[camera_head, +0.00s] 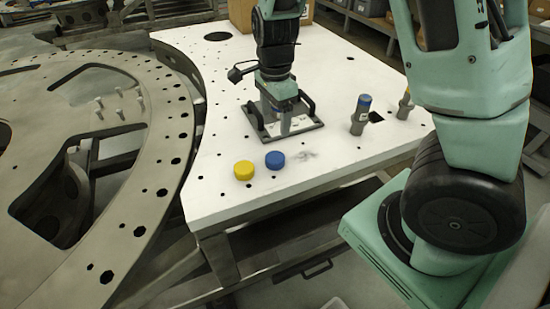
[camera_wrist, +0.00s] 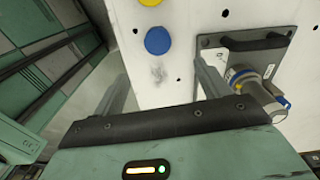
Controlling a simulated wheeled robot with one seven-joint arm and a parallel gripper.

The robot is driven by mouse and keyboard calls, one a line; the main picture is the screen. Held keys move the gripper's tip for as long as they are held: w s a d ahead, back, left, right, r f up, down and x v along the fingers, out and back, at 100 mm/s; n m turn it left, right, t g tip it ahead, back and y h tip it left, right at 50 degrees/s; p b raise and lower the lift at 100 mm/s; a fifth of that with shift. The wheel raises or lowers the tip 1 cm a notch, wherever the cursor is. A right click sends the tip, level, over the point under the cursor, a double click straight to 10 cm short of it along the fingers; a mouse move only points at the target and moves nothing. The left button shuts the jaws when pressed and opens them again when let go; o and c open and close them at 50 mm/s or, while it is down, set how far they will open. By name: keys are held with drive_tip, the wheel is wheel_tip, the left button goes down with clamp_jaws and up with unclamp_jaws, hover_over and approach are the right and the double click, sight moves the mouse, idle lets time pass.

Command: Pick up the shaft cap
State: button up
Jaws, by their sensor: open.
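Two round caps, one yellow (camera_head: 243,171) and one blue (camera_head: 275,160), lie side by side on the white plate near its front edge. I cannot tell which is the shaft cap. In the wrist view the blue cap (camera_wrist: 158,40) is whole, while the yellow cap (camera_wrist: 150,2) is cut by the top edge. My gripper (camera_wrist: 160,82) is open and empty, its fingers apart, with the blue cap beyond the fingertips. In the head view my gripper (camera_head: 282,108) hangs by a dark plate with handles, behind the caps; its fingers are hard to make out.
The dark plate (camera_head: 313,127) with handles lies on the white table (camera_head: 215,190). Two upright grey cylinders, one blue-topped (camera_head: 360,115) and one yellow-topped (camera_head: 405,105), stand to its right. A large metal ring (camera_head: 145,195) fills the left. The table around the caps is free.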

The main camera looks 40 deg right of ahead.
hover_over(275, 157)
wheel_tip(275, 157, down, 8)
drive_tip(key=shift+w+d+r, duration=0.1)
drive_tip(key=shift+w+r, duration=0.05)
drive_tip(key=shift+f+p, duration=0.85)
drive_tip(key=shift+f, duration=1.75)
drive_tip(key=shift+s, duration=0.2)
drive_tip(key=c, duration=1)
drive_tip(key=shift+r, duration=0.1)
